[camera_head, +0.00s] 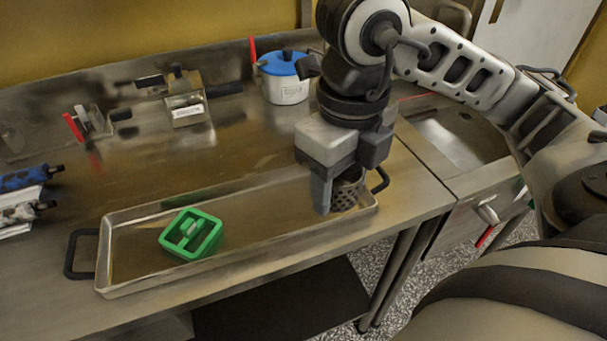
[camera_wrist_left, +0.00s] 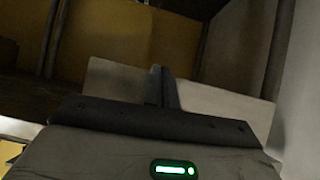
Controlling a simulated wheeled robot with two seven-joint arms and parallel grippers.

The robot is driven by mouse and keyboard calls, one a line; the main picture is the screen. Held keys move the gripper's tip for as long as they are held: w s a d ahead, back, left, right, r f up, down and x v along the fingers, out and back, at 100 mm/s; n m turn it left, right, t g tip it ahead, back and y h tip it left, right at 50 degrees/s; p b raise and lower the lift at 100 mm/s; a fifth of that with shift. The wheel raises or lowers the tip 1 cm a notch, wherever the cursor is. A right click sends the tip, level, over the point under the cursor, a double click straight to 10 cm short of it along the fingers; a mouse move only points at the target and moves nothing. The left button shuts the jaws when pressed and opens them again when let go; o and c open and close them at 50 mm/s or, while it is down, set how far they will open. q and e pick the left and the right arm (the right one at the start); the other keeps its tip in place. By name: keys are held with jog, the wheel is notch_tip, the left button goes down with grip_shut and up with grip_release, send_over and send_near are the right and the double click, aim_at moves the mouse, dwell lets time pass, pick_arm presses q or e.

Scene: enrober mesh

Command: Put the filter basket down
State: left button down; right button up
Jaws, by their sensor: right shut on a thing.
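The filter basket (camera_head: 347,191), a grey perforated metal cup, is at the right end of the long metal tray (camera_head: 125,284). My right gripper (camera_head: 333,188) points down over that end and is shut on the basket. Its fingers hide part of the basket, and I cannot tell whether the basket's bottom touches the tray. My left gripper is outside the head view. In the left wrist view its two dark fingers (camera_wrist_left: 162,88) are close together with nothing seen between them.
A green frame-like object (camera_head: 191,234) lies in the tray's left part. A white pot with a blue lid (camera_head: 285,82) stands behind. Small metal fixtures (camera_head: 185,105) stand at the back left. The tray's middle is bare. Dark handles stick out at both tray ends.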

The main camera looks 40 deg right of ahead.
jog(key=b, duration=0.1)
send_over(304, 206)
jog(key=s, duration=0.1)
jog(key=f, duration=0.6)
jog(key=shift+s+f, duration=0.2)
jog(key=shift+f, duration=0.05)
jog(key=shift+w+f, duration=0.45)
jog(key=f, duration=0.3)
jog(key=shift+w+f, duration=0.15)
jog(key=shift+w, duration=0.05)
jog(key=shift+f, duration=0.15)
jog(key=shift+f, duration=0.2)
jog(key=o, duration=1)
jog(key=shift+c, duration=0.2)
jog(key=shift+r, duration=0.15)
